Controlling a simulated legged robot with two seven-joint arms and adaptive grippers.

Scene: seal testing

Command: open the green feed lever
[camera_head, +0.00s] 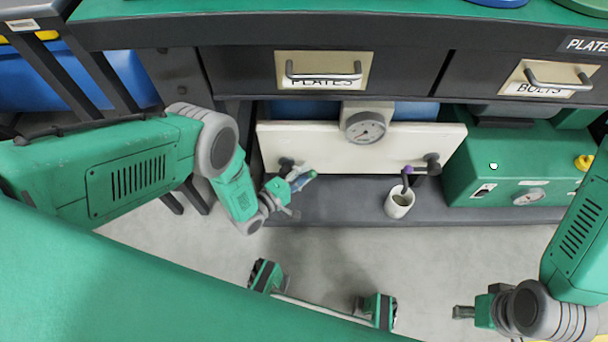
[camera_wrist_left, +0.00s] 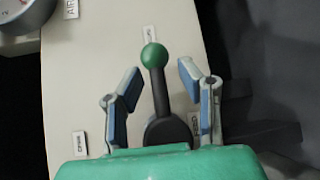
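The feed lever has a green ball knob (camera_wrist_left: 154,56) on a dark stem, rising from a dark round pivot on a pale panel in the left wrist view. My left gripper (camera_wrist_left: 159,74) is open, with one blue-padded finger on each side of the stem. Small gaps show between the pads and the stem. In the head view my left gripper (camera_head: 301,180) is at the left end of the cream panel (camera_head: 320,147) and covers most of the lever. My right gripper (camera_head: 465,312) is at the lower right, away from the panel; its finger opening is unclear.
A gauge (camera_head: 365,127) sits mid-panel. A purple-knobbed lever (camera_head: 406,173) at the panel's right end hangs by a white cup (camera_head: 399,203) on the dark shelf. A green machine (camera_head: 500,165) stands at right. Drawers (camera_head: 322,70) are above; the floor in front is partly clear.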

